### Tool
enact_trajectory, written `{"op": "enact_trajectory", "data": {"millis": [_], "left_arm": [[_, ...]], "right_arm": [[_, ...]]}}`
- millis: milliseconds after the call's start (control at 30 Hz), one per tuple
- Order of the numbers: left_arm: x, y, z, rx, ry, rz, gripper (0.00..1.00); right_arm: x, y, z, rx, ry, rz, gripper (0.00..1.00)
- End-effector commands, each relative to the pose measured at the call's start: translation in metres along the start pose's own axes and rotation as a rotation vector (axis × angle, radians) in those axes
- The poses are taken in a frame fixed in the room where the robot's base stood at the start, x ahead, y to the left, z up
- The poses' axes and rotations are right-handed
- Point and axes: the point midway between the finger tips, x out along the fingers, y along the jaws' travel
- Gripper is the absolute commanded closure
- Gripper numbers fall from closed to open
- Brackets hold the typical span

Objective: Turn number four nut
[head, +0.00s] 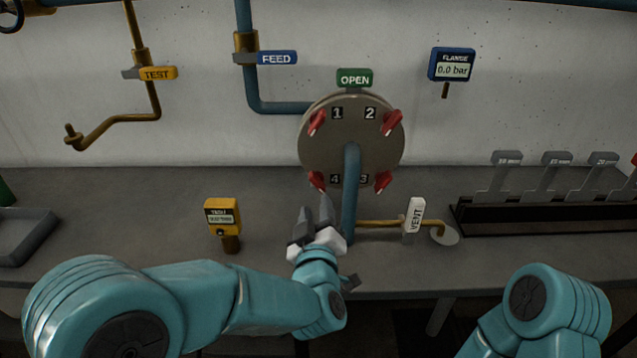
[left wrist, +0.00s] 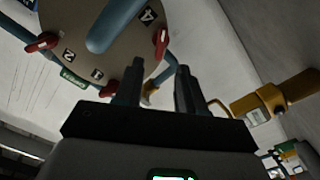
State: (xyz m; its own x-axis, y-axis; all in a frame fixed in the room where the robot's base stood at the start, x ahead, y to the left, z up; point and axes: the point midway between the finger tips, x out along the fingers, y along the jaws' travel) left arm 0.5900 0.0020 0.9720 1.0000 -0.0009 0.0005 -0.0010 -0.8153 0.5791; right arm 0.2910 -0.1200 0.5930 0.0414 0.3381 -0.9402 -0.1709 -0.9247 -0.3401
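The round grey flange (head: 345,135) stands upright at the back, with red nuts beside the labels 1, 2, 3 and 4. The number four nut (head: 317,180) is at its lower left. In the left wrist view this nut (left wrist: 162,42) shows just beyond the gap between the fingers, clear of them. My left gripper (head: 314,212) is just below the nut in the head view, its fingers pointing up towards it. The fingers (left wrist: 157,68) are apart with nothing between them. My right arm shows at the lower right, but its gripper is out of view.
A blue pipe (head: 350,205) runs down from the flange centre, close right of my left gripper. The yellow gauge (head: 222,216) stands to the left. The white VENT tag (head: 414,216) and a brass pipe are to the right. A rack of grey tools (head: 545,215) is at far right.

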Motion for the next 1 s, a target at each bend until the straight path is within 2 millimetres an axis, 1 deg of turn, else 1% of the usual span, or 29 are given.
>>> {"op": "enact_trajectory", "data": {"millis": [33, 200, 300, 400, 533, 800, 867, 900, 933, 1000], "left_arm": [[0.013, 0.0, -0.002, -0.001, 0.001, -0.004, 0.61], [0.051, 0.0, -0.001, -0.001, 0.002, -0.004, 0.61], [0.068, 0.001, 0.0, -0.001, 0.002, -0.002, 0.61], [0.08, 0.001, 0.0, -0.001, 0.001, -0.002, 0.61], [0.086, 0.002, 0.002, 0.0, -0.001, -0.001, 0.61], [0.087, 0.002, 0.002, 0.0, 0.0, -0.001, 0.61], [0.087, 0.002, 0.002, 0.0, 0.0, -0.001, 0.8], [0.087, 0.002, 0.002, 0.0, 0.0, -0.001, 0.93], [0.087, 0.002, 0.002, 0.0, 0.0, -0.001, 1.0], [0.087, 0.002, 0.002, 0.0, 0.0, -0.001, 1.0]], "right_arm": [[-0.004, -0.001, 0.0, 0.0, 0.0, 0.0, 0.45], [-0.009, -0.003, 0.0, 0.0, 0.0, 0.0, 0.45], [-0.011, -0.004, 0.0, 0.0, 0.0, 0.0, 0.45], [-0.012, -0.004, 0.0, 0.0, 0.0, 0.0, 0.45], [-0.013, -0.005, 0.0, 0.0, 0.0, 0.0, 0.45], [-0.013, -0.005, 0.0, 0.0, 0.0, 0.0, 0.45], [-0.013, -0.005, 0.0, 0.0, 0.0, 0.0, 0.45], [-0.013, -0.005, 0.0, 0.0, 0.0, 0.0, 0.45], [-0.013, -0.005, 0.0, 0.0, 0.0, 0.0, 0.45], [-0.013, -0.004, 0.0, 0.0, 0.0, 0.0, 0.45]]}}
